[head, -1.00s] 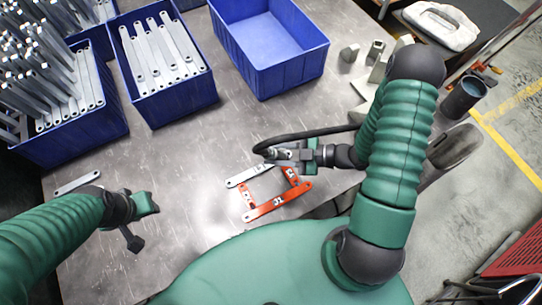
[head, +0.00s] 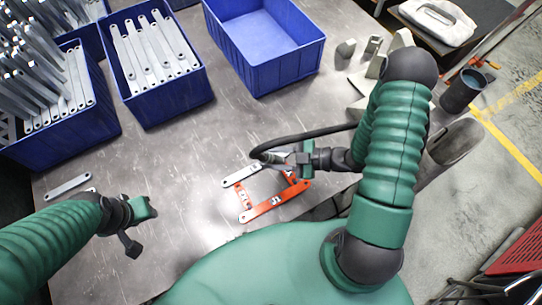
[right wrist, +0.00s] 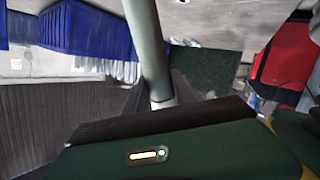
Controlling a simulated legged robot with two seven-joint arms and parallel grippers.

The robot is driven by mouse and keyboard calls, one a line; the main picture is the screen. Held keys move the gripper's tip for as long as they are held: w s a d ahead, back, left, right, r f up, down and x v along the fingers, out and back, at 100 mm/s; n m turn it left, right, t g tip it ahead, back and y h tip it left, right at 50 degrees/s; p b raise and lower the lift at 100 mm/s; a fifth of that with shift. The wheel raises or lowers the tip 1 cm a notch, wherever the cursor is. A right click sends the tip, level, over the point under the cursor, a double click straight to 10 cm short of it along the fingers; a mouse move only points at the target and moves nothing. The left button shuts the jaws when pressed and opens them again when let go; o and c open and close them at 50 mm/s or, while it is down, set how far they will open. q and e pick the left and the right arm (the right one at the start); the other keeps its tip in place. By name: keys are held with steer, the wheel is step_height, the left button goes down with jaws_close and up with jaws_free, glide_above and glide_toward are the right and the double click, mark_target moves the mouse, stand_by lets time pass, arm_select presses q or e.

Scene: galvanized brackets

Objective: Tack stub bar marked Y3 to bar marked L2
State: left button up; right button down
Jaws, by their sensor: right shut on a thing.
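Several flat bars lie on the metal table in the head view, laid out as a small frame. A grey bar (head: 236,177) forms its far side. An orange-red bar (head: 275,206) with a white mark forms the near side. Orange-red stub bars, left (head: 243,198) and right (head: 291,183), join the sides. The marks are too small to read surely. My right gripper (head: 297,158) is shut on a dark tool (head: 278,157) with a black cable, over the frame's far right corner, hiding it. My left gripper (head: 146,208) is left of the frame, apart from it; its jaw opening is unclear.
Blue bins of grey bars (head: 196,78) stand at the back left, beside an empty blue bin (head: 318,62). A loose grey bar (head: 68,186) lies at the left. Small metal blocks (head: 372,46) stand back right. The right wrist view shows a blue bin (right wrist: 88,28).

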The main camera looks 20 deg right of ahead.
steer(key=shift+f, duration=0.25)
stand_by(0.3)
steer(key=shift+f, duration=0.1)
stand_by(1.4)
step_height(320, 180, up, 5)
steer(key=p, duration=0.4)
steer(key=shift+r+p, duration=0.2)
steer(key=shift+p, duration=0.1)
steer(key=shift+f, duration=0.1)
